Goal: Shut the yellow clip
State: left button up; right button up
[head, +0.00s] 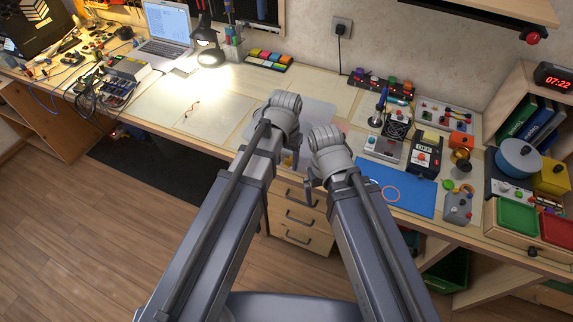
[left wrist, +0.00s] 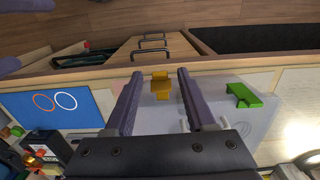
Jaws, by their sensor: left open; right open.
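The yellow clip (left wrist: 160,86) lies on a pale grey mat (left wrist: 215,125) near the desk's front edge, in the left wrist view. My left gripper (left wrist: 160,74) is open, with its two fingers on either side of the clip in the picture. I cannot tell how far above the clip they are. Nothing is held between them. In the head view my arms mostly hide the clip and the mat. My right gripper (head: 314,180) is open and empty beside the left one, close to the desk's front edge.
A green clip (left wrist: 242,95) lies on the same mat. A blue sheet with rings (head: 405,196) lies to the right in the head view. Devices and a soldering iron stand behind it. A lit lamp (head: 209,50) and laptop (head: 166,27) are at left; the desk between is mostly clear.

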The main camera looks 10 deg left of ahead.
pick_arm(q)
grip_shut()
dwell(0.4)
jog(key=shift+w+d+r+g, duration=0.15)
jog(key=shift+w+r+g, duration=0.1)
jog(key=shift+w+g, duration=0.25)
jog(key=shift+w+d+g+y, duration=0.1)
jog(key=shift+w+g+y, duration=0.2)
jog(key=shift+w+g, duration=0.1)
jog(key=shift+w+d+r+g, duration=0.15)
jog(key=shift+w+g, duration=0.2)
jog(key=shift+g, duration=0.35)
jog(key=shift+r+g+y, duration=0.15)
jog(key=shift+g+y, duration=0.15)
jog(key=shift+g, duration=0.1)
jog(key=shift+s, duration=0.1)
